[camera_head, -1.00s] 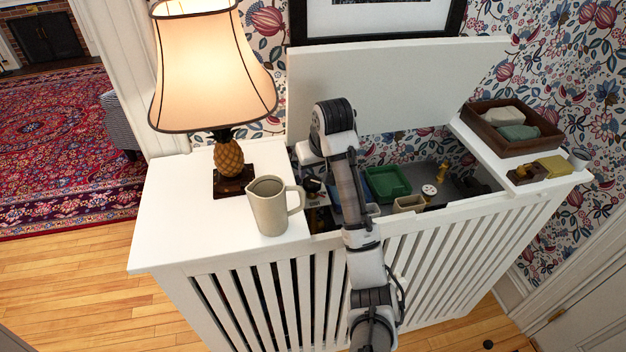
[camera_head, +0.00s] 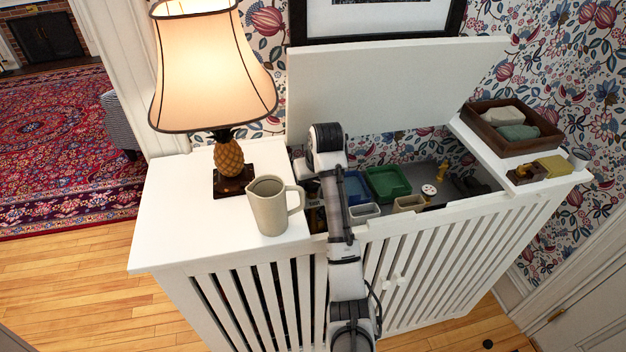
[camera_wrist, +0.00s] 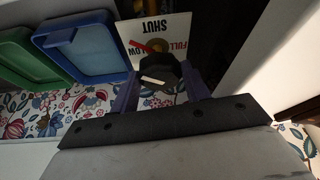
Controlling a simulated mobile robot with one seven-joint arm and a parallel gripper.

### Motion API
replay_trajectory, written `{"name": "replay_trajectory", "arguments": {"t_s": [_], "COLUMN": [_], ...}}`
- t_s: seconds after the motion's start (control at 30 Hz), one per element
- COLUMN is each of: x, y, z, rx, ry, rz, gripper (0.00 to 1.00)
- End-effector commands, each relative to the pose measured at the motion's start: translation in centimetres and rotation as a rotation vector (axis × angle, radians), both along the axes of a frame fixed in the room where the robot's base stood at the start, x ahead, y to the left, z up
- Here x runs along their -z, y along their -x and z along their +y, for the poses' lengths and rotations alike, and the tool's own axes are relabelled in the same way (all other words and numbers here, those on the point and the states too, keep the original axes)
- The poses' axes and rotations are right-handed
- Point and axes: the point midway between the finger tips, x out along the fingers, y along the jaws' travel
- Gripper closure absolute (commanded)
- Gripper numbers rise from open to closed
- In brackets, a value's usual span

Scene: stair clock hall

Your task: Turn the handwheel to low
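In the wrist view, a dark handwheel (camera_wrist: 160,72) sits in front of a white dial plate (camera_wrist: 147,32) lettered SHUT, LOW and FULL. A red pointer (camera_wrist: 140,47) shows at the plate's middle, and a white bar (camera_wrist: 157,81) lies across the near face of the wheel. My gripper (camera_wrist: 162,83) has its two bluish fingers on either side of the handwheel. I cannot tell whether they press on it. In the head view, my arm reaches into the cabinet's left end and hides the handwheel and gripper.
The open white cabinet holds a blue tray (camera_head: 356,188), a green tray (camera_head: 386,182), small bins and a white-topped knob (camera_head: 428,191). A jug (camera_head: 270,207) and a lamp (camera_head: 226,150) stand on the left top. A raised lid (camera_head: 400,88) stands behind.

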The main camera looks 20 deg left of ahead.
Motion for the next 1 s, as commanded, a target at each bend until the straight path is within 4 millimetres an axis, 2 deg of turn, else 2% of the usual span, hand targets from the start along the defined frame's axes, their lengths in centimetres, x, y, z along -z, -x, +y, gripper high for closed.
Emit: {"name": "replay_trajectory", "arguments": {"t_s": [0.03, 0.13, 0.47, 1.0], "x": [-0.03, -0.04, -0.06, -0.15], "y": [0.0, 0.0, -0.06, -0.34], "z": [0.0, 0.0, -0.07, -0.22], "rx": [0.0, 0.0, -0.056, -0.443], "ry": [0.0, 0.0, 0.0, -0.001], "rz": [0.0, 0.0, 0.0, -0.002], "gripper": [0.65, 0.76, 0.76, 0.76]}}
